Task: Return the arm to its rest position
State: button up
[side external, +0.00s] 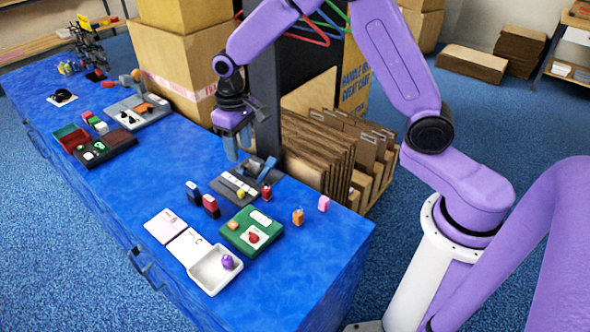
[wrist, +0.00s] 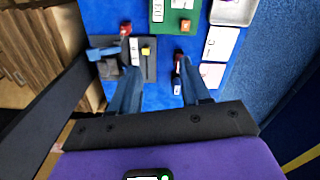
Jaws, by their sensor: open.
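My purple arm holds my gripper (side external: 236,148) over the blue table (side external: 322,243), above and behind the grey board (side external: 240,186). In the wrist view my gripper (wrist: 158,88) points down with its two blue fingers apart and nothing between them. The grey board (wrist: 147,72) lies below and to the left of the fingers, and a blue and a red-and-dark block (wrist: 177,60) stand near the right finger. The fingers look clear of the table and of these things.
A green board (side external: 236,241), a white tray (side external: 205,277) with a purple piece, two white cards (side external: 166,226) and small blocks (side external: 323,203) sit at the near end. Cardboard boxes (side external: 180,70) and a rack of brown sheets (side external: 310,150) stand close behind my gripper.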

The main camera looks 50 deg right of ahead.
jog(key=s+a+r+n, duration=0.1)
jog(key=s+r+n, duration=0.2)
jog(key=s, duration=0.5)
jog(key=s+r+n, duration=0.2)
jog(key=s+r, duration=0.2)
jog(key=s, duration=0.5)
jog(key=s+d+n, duration=0.2)
jog(key=s+d, duration=0.1)
jog(key=s, duration=0.4)
jog(key=s+d+r+n, duration=0.1)
jog(key=s+d+n, duration=0.2)
jog(key=s, duration=0.5)
jog(key=shift+s+d, duration=0.3)
